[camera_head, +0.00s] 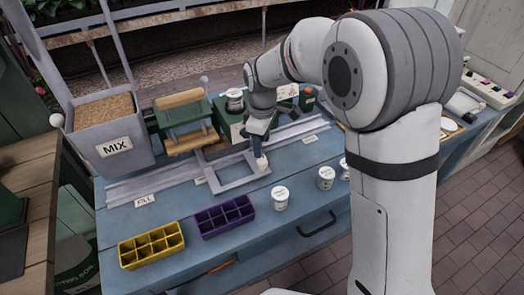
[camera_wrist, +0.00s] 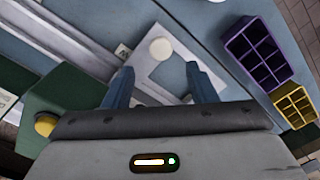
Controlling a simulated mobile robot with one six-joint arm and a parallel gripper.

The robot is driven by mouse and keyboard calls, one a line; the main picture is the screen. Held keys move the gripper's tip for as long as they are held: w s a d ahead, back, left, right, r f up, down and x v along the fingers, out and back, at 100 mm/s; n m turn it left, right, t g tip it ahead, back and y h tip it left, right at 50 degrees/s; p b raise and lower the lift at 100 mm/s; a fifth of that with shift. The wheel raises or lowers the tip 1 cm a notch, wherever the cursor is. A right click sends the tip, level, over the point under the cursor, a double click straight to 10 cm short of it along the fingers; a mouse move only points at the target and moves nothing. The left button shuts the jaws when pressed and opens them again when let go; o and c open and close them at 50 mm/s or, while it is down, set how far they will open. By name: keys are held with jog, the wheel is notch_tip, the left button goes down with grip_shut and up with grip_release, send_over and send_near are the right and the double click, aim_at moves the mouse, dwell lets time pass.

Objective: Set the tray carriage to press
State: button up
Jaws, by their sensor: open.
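The tray carriage (camera_head: 217,184) is a light grey open square frame on the pale rail (camera_head: 125,190) along the blue bench. It stands around the middle of the rail, right of the FILL label (camera_head: 145,200). A second label (camera_head: 200,180) lies by its left side, too small to read. A round white knob (camera_head: 262,163) stands at its right corner. My gripper (camera_head: 259,145) is above the knob, pointing down. In the wrist view my gripper (camera_wrist: 160,68) is open and empty, with the knob (camera_wrist: 161,49) between and slightly beyond the fingertips; contact cannot be told.
A yellow tray (camera_head: 152,246) and a purple tray (camera_head: 226,217) lie in front of the rail. White pots (camera_head: 280,196) stand at the right front. The MIX hopper (camera_head: 105,130) and green press stand (camera_head: 184,130) are behind the rail. Another label (camera_head: 310,139) marks the right part.

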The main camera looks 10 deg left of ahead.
jog(key=shift+r, duration=0.4)
jog(key=shift+d, duration=0.1)
